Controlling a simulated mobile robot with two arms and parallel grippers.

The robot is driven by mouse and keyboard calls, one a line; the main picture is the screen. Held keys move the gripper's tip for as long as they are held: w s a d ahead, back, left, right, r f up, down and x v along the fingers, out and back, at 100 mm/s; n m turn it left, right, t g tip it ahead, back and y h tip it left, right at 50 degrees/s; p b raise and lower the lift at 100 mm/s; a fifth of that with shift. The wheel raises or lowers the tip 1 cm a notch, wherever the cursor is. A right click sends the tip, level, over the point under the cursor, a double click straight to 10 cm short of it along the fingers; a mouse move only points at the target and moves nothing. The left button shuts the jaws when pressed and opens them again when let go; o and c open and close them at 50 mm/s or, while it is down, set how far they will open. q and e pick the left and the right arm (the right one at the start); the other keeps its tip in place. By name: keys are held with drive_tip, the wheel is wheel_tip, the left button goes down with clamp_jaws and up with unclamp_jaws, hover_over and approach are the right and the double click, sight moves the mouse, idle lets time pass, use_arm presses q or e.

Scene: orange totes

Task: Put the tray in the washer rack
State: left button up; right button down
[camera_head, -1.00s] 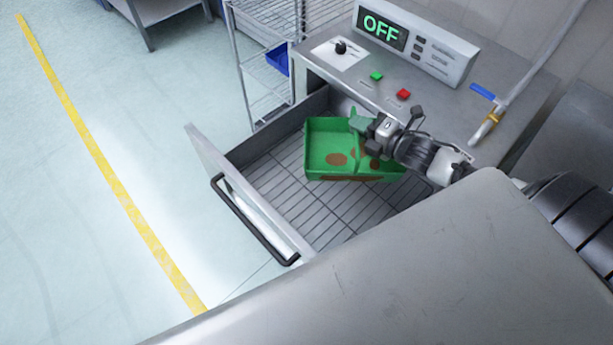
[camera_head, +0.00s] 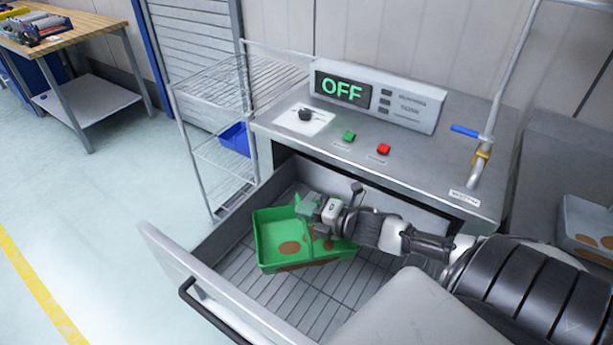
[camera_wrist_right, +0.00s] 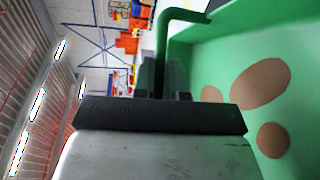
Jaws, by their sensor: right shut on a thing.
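A green tray (camera_head: 278,230) with brown spots is inside the open washer drawer, over its wire rack (camera_head: 318,292). I cannot tell whether it rests fully on the rack. My right gripper (camera_head: 308,208) is shut on the tray at its upper right edge. In the right wrist view, the fingers (camera_wrist_right: 163,78) are at the green handle of the tray (camera_wrist_right: 220,60), and brown spots show on its inside. My left gripper is not in view.
The drawer's front panel and black handle (camera_head: 212,316) stand out toward the lower left. The washer panel (camera_head: 380,97) reads OFF, with a green button (camera_head: 349,136) and a red button (camera_head: 384,149). A wire shelf (camera_head: 215,150) holds a blue bin (camera_head: 237,138). A grey container (camera_head: 585,222) with brown spots is at right.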

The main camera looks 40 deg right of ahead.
sight(304, 244)
drive_tip(key=f+b, duration=0.5)
drive_tip(key=f, duration=0.3)
drive_tip(key=shift+w+f+b, duration=0.1)
drive_tip(key=shift+w+b, duration=0.1)
drive_tip(key=shift+b, duration=0.15)
wheel_tip(304, 244, down, 6)
drive_tip(key=shift+r+b, duration=0.1)
drive_tip(key=shift+b, duration=0.25)
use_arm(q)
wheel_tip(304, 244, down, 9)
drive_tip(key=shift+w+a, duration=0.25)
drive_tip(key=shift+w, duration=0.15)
use_arm(e)
wheel_tip(304, 244, down, 4)
drive_tip(key=shift+r, duration=0.15)
use_arm(q)
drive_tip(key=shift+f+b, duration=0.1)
drive_tip(key=shift+b, duration=0.2)
use_arm(e)
drive_tip(key=shift+a, duration=0.1)
drive_tip(key=shift+f, duration=0.2)
drive_tip(key=c, duration=1.2)
unclamp_jaws()
drive_tip(key=shift+o, duration=0.2)
drive_tip(key=shift+r, duration=0.1)
